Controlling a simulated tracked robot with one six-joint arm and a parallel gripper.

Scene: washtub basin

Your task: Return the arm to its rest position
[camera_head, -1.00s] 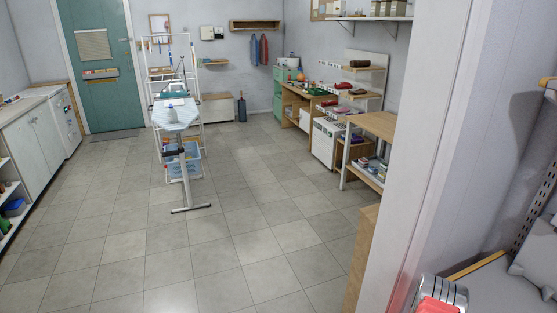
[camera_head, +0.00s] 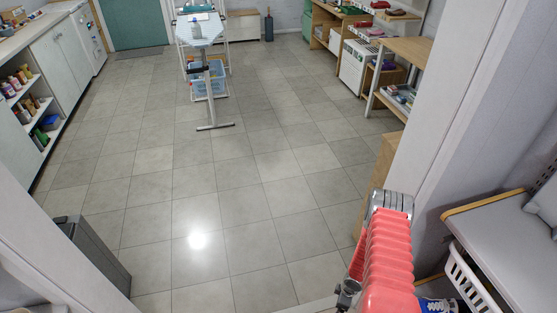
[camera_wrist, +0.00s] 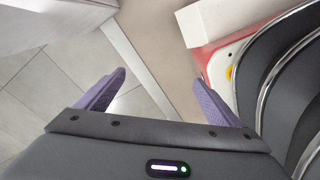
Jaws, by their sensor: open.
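My gripper (camera_wrist: 159,78) shows in the wrist view with its two purple fingers spread apart. It is open and nothing is between the fingers. Below it are grey floor tiles (camera_wrist: 48,88) and a smooth brownish strip of floor at a threshold. My red ribbed arm shows at the lower right of the head view, but the gripper is not visible there. My red and white body shows at the right of the wrist view.
A white door frame (camera_head: 462,90) stands right of the opening. A grey bench (camera_head: 505,245) with a white basket (camera_head: 470,280) is at right. A dark grey bin (camera_head: 95,255) stands lower left. An ironing board (camera_head: 200,30) stands further in. The tiled floor between is clear.

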